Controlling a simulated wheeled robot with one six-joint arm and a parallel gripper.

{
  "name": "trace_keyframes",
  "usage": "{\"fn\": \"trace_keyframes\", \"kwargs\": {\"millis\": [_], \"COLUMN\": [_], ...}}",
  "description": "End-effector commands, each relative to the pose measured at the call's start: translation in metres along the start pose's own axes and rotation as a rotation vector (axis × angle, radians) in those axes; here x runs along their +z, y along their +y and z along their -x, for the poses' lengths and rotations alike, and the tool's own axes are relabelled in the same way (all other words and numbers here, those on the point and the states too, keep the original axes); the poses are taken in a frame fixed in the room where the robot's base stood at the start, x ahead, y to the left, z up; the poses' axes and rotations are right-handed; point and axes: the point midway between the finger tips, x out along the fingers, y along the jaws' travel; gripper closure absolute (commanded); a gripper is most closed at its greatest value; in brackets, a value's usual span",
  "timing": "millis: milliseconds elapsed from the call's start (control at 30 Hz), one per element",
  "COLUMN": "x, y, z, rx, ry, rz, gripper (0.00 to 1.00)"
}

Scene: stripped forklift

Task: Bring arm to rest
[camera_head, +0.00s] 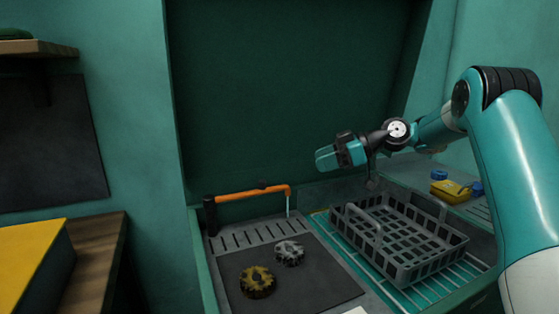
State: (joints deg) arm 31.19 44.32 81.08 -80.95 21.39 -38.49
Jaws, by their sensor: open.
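My arm (515,165) is teal with black joints. It comes in from the right side and bends toward the middle of the picture. Its outer end is held up above the back of a grey basket. My gripper (372,183) is small and dark here, hanging below the wrist. It is open, and nothing shows in it. It appears apart from the basket, though its exact height is hard to tell.
The grey basket (432,262) stands empty on a slatted rack. A brownish gear (257,282) and a grey gear (290,253) lie on a dark mat (325,284). An orange spout (250,194) stands behind them. A yellow-and-blue object (450,190) sits at right.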

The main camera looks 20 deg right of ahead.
Motion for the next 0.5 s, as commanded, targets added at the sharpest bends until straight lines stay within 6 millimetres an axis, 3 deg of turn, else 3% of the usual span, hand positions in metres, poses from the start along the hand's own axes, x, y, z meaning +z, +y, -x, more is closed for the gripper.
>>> {"fn": "trace_keyframes", "kwargs": {"millis": [167, 267, 367, 500], "x": [-0.011, -0.041, -0.080, -0.115], "y": [-0.008, -0.034, -0.086, -0.184], "z": [-0.006, -0.024, -0.046, -0.062], "rx": [-0.010, -0.034, -0.064, -0.077], "ry": [-0.020, -0.082, -0.197, -0.397], "rz": [-0.016, -0.065, -0.154, -0.297], "gripper": [0.53, 0.53, 0.53, 0.53]}}
